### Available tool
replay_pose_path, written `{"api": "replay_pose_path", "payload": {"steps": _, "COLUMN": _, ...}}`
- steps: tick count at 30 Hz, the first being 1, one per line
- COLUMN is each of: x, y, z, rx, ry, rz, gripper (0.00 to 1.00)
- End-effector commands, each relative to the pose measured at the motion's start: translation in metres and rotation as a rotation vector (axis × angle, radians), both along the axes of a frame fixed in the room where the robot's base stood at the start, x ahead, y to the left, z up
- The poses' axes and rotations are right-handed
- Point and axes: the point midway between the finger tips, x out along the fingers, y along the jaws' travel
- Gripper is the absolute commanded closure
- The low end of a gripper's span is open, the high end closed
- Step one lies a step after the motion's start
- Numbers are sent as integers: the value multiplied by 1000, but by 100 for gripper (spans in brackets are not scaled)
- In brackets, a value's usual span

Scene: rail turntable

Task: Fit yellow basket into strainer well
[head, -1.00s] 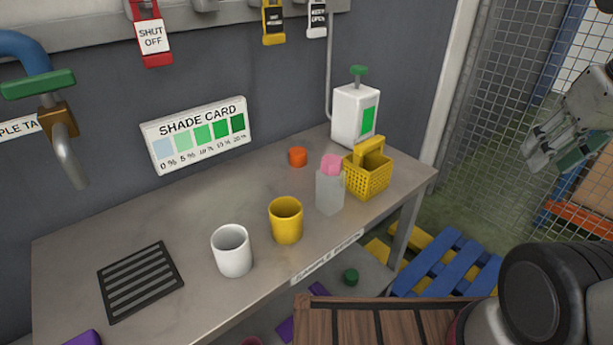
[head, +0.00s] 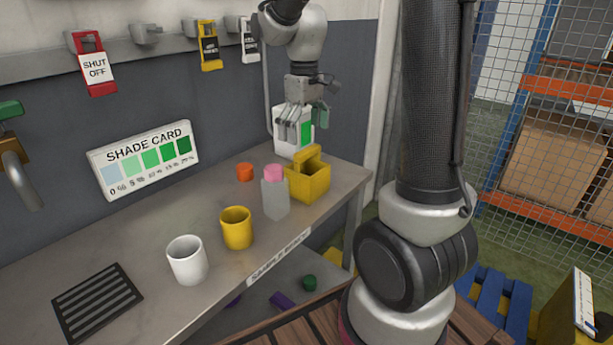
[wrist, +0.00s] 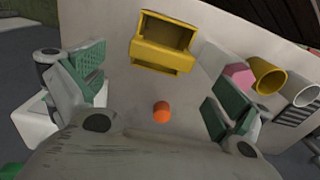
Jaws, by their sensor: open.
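The yellow basket (head: 308,183) stands upright on the right end of the bench, its raised handle toward the back. The wrist view shows the basket (wrist: 163,50) at the top centre, beyond my fingers. My gripper (head: 302,122) points down above and behind the basket, in front of the white dispenser. I cannot identify a strainer well for certain; a dark slotted grate (head: 97,303) lies at the bench's left.
A grey bottle with a pink cap (head: 275,195) stands close left of the basket. An orange cap (head: 245,172), yellow cup (head: 236,228) and white cup (head: 187,262) stand on the bench (head: 140,233). The white dispenser (head: 285,132) is behind my gripper.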

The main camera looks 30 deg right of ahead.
Motion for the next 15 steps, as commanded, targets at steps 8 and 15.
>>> {"api": "replay_pose_path", "payload": {"steps": 8, "x": -9, "y": -2, "z": -39, "rx": 0, "ry": 5, "rz": -1, "gripper": 0}}
{"api": "replay_pose_path", "payload": {"steps": 15, "x": -9, "y": -2, "z": -64, "rx": 0, "ry": 0, "rz": -2, "gripper": 0}}
